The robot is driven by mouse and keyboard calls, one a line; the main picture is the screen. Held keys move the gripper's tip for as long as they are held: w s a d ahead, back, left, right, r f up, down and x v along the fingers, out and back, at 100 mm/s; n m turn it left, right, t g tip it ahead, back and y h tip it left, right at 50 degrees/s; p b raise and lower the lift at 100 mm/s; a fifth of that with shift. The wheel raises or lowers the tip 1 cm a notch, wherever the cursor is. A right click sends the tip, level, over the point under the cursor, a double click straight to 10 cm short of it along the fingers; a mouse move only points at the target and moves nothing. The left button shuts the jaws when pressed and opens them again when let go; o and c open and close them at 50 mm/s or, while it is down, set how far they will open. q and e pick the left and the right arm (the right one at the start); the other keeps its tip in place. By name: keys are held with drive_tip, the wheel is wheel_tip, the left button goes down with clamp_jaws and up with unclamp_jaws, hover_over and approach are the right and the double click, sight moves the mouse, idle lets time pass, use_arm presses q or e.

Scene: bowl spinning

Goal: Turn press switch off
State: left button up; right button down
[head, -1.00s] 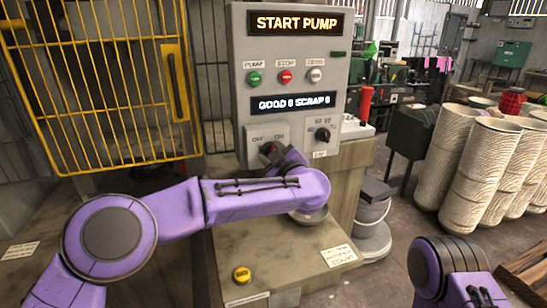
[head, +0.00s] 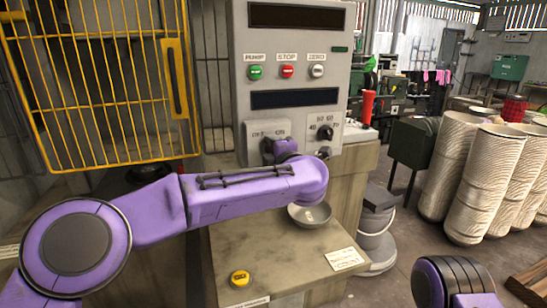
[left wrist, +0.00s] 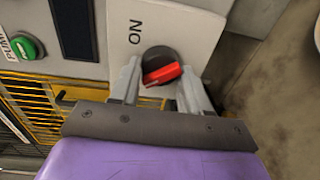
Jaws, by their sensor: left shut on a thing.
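The press switch is a round black knob with a red handle (left wrist: 161,73) on a pale plate, with ON printed above it in the left wrist view. In the head view its plate (head: 256,128) is on the lower left of the grey control panel (head: 300,30), but the arm hides the knob. My left gripper (left wrist: 160,88) is at the knob, a finger on each side, shut on it; it also shows in the head view (head: 281,150). The panel's upper display (head: 298,16) and lower display (head: 289,98) are dark. My right gripper is out of view.
Pump, stop and zero buttons (head: 287,71) and a dial (head: 324,133) sit on the panel. A metal bowl (head: 309,215) and a yellow button (head: 240,278) are on the worktop below my left arm. A yellow cage door (head: 183,120) stands at left.

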use_arm(q)
drive_tip(key=shift+n+b, duration=0.65)
drive_tip(key=shift+n, duration=0.25)
drive_tip(key=o, duration=1)
drive_tip(key=shift+o, duration=0.2)
drive_tip(key=shift+s, duration=0.1)
drive_tip(key=b+v, duration=0.3)
drive_tip(key=v, duration=0.7)
drive_tip(key=shift+s, duration=0.25)
